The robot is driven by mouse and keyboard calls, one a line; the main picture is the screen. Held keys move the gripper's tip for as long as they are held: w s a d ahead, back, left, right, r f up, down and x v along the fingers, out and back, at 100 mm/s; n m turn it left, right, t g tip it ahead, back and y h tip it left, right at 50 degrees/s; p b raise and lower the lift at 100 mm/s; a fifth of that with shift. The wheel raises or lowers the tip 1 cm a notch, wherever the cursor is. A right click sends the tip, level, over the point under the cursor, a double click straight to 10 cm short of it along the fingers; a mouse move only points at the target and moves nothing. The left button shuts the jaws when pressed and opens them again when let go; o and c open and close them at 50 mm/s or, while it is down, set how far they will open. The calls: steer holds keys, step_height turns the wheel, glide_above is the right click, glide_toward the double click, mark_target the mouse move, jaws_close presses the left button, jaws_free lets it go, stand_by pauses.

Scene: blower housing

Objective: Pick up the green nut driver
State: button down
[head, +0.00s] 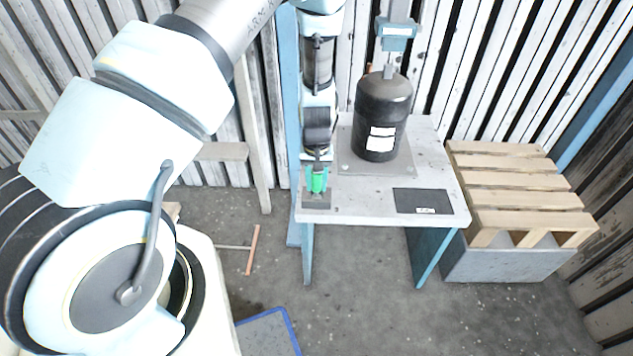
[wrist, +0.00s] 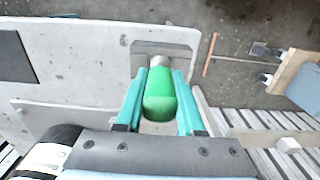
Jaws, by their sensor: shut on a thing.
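The green nut driver (wrist: 160,98) is between the two fingers of my gripper (wrist: 159,105) in the wrist view, which are shut on its green handle. Its metal shaft end points away from my gripper, over a small grey block or plate (wrist: 180,50) at the table's edge. In the head view my gripper (head: 317,180) is low over the left front corner of the table (head: 360,202), above the grey block. The fingers hide most of the driver there. I cannot tell whether its tip still touches the block.
A black cylindrical tank (head: 381,115) with white labels stands on a grey plate on the table, just right of my arm. A dark flat panel (head: 423,201) lies at the table's front right. A wooden pallet (head: 515,185) sits on a grey box at right.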

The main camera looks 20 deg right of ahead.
stand_by(0.4)
step_height(320, 180, up, 10)
steer(key=shift+r+b, duration=0.1)
steer(key=shift+b, duration=0.3)
steer(key=c, duration=1)
jaws_free()
jaws_close()
